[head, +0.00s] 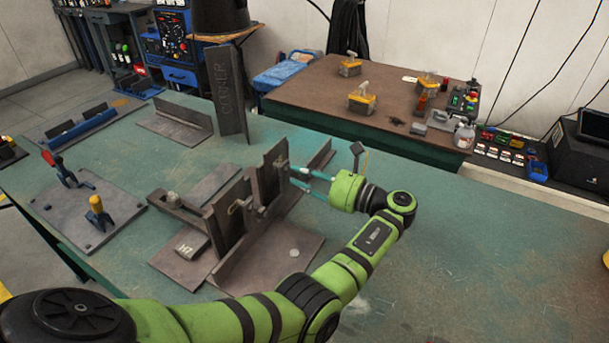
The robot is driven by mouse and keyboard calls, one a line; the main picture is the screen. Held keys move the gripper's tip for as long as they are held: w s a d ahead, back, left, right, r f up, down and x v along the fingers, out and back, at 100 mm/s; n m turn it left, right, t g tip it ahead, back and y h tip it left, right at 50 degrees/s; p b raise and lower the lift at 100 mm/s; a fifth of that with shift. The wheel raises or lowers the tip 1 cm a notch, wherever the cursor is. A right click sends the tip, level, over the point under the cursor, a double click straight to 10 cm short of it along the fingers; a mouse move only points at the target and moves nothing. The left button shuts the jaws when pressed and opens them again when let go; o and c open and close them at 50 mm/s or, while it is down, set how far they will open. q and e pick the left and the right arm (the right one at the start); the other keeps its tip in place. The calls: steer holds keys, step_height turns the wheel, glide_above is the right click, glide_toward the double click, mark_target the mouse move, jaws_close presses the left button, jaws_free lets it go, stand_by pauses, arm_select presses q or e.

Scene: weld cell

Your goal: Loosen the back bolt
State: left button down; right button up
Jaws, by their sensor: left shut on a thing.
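A steel welding fixture (228,250) stands on the green table, with upright plates on a flat base. A front bolt (250,208) shows on the near side of the uprights. My left gripper (294,177) reaches in from the right, its teal fingers level at the far upright plate. It is shut on the back bolt (284,166), which is small and mostly hidden between the fingers and the plate. My right gripper is out of view.
A plate with toggle clamps (85,207) lies at the left. Angle pieces (178,122) and a tall upright corner piece (229,92) stand behind the fixture. A brown-topped table (320,88) with yellow items is at the back. The green table's right side (480,250) is clear.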

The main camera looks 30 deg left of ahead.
arm_select(q)
steer(key=shift+n+b, duration=0.45)
steer(key=shift+n, duration=2.85)
steer(key=c, duration=1)
jaws_free()
steer(key=d, duration=0.7)
steer(key=shift+w+d, duration=0.2)
steer(key=shift+d, duration=0.05)
